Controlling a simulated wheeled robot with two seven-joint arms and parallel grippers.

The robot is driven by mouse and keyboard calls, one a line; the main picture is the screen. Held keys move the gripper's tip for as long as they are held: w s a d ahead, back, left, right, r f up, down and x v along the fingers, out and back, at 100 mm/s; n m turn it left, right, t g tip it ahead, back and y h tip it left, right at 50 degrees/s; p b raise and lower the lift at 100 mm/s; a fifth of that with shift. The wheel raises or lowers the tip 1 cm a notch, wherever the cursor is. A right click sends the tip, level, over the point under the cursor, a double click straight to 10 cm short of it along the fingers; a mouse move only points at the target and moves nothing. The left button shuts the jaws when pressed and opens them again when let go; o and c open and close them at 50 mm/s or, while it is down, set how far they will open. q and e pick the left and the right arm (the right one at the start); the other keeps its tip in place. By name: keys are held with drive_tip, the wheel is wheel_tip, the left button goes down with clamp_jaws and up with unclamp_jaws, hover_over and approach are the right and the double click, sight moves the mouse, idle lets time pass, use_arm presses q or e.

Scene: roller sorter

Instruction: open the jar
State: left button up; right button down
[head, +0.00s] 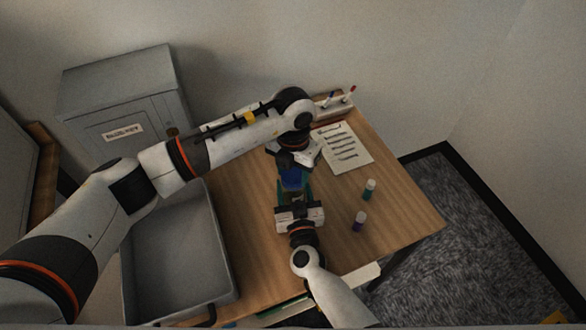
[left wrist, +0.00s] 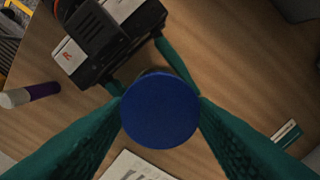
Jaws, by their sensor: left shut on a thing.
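The jar shows mainly as its round blue lid (left wrist: 160,110) in the left wrist view, and as a blue patch (head: 292,180) between my two grippers in the head view. My left gripper (left wrist: 160,108) is shut on the lid, one green finger against each side. My right gripper (head: 294,192) comes from the near side. Its green fingers reach to both sides of the jar body below the lid, and it appears shut on the jar; it also shows in the left wrist view (left wrist: 145,75). The lid hides most of the jar body and the right fingertips.
On the wooden table (head: 405,225) stand a green vial (head: 369,190) and a purple vial (head: 359,221), right of the grippers. A written sheet (head: 342,147) and a pen holder (head: 335,105) lie behind. A grey tray (head: 228,262) and grey cabinet (head: 125,95) are left.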

sight(293, 174)
use_arm(q)
drive_tip(key=shift+r, duration=0.1)
drive_tip(key=shift+r, duration=1)
drive_tip(key=shift+r, duration=2)
use_arm(e)
drive_tip(key=shift+c, duration=2.3)
unclamp_jaws()
